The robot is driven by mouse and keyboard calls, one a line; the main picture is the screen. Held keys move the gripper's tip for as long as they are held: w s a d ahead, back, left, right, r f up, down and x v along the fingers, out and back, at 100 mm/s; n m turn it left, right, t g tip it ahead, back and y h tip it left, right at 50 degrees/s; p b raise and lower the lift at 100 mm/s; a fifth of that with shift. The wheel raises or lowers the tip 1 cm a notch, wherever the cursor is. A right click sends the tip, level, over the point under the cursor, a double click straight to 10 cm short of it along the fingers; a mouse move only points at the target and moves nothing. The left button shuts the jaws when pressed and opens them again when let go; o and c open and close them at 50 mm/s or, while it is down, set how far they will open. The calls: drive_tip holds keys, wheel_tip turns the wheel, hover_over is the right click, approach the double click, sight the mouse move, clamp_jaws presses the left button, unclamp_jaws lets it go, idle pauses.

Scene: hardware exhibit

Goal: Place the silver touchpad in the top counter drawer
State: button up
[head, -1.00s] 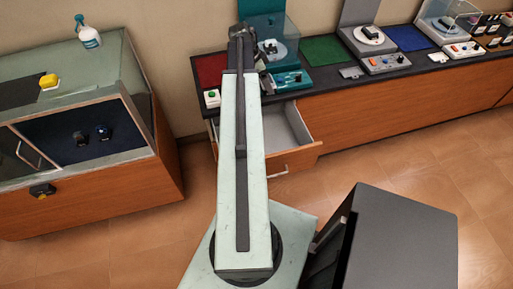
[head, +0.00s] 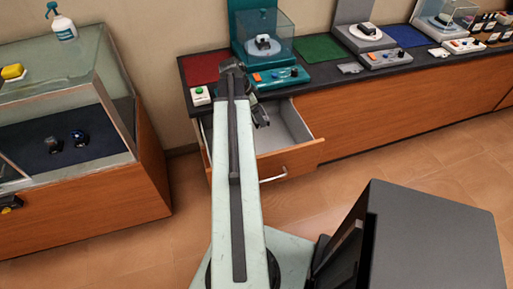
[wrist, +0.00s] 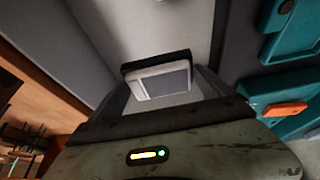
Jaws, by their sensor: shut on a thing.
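The silver touchpad (wrist: 160,84) shows in the wrist view as a light grey rectangle with a dark far edge. My gripper (wrist: 160,90) is shut on it, one jaw at each side. In the head view my gripper (head: 262,114) hangs at the open top counter drawer (head: 290,122), near its back left. The touchpad cannot be made out there. The drawer is pulled out, with a pale interior and a wooden front with a bar handle. In the wrist view its pale interior (wrist: 140,22) lies behind the touchpad; the gap between them is unclear.
The dark countertop (head: 345,88) overhangs the drawer's back. A teal control box (head: 275,78) and a white box with a green button (head: 200,95) stand near its edge. A glass display case (head: 70,110) stands left. Floor in front of the drawer is clear.

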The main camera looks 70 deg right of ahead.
wheel_tip(320, 180, down, 17)
drive_tip(key=b, duration=1.5)
drive_tip(key=shift+b, duration=0.4)
drive_tip(key=shift+r, duration=0.25)
drive_tip(key=shift+f, duration=0.15)
drive_tip(key=o, duration=1.3)
drive_tip(key=shift+c, duration=0.2)
drive_tip(key=shift+o, duration=0.4)
